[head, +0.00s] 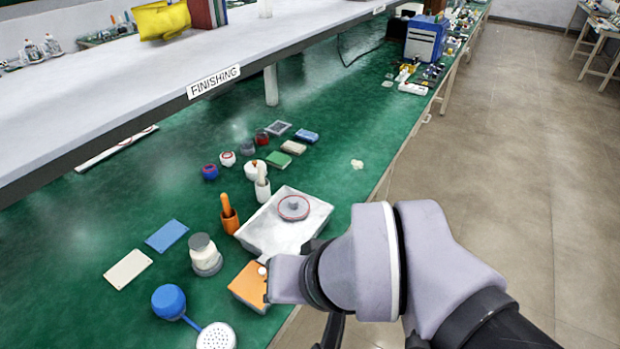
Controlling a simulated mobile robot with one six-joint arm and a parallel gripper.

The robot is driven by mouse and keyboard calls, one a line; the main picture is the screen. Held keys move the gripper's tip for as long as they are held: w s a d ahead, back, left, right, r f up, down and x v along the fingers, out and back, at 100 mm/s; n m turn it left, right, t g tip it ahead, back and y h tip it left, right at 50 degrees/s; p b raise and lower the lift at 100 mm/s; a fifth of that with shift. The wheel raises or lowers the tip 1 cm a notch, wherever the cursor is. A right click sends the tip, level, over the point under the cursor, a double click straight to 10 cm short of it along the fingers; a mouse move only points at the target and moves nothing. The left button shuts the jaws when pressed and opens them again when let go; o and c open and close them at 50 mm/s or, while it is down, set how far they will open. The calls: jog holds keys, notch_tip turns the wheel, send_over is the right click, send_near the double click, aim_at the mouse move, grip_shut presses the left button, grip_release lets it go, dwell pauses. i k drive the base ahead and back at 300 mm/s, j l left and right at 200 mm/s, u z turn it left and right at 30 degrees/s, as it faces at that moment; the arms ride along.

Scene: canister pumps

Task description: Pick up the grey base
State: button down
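A round grey piece with a reddish ring around it (293,207) sits on the white tray (262,241), left of my arm. A small dark grey round part (247,148) and a flat grey block (278,128) lie farther back on the green bench. I cannot tell for certain which of these is the grey base. My gripper (268,280) is low at the bench's front edge, beside the orange block (246,283) and in front of the tray. My wrist hides most of the gripper, so its fingers and anything between them are not clear.
A white-and-grey canister (205,255), an orange holder (229,216) and a white holder (262,185) stand near the tray. A blue ball-ended tool (170,301) and a white perforated disc (216,337) lie in front. A shelf (130,85) overhangs the bench's left side.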

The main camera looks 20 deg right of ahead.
aim_at(292, 208)
jog(key=z, duration=0.35)
jog(key=i+l, duration=0.3)
jog(key=i+l+z, duration=0.15)
jog(key=i, duration=0.35)
jog(key=i+l, duration=0.35)
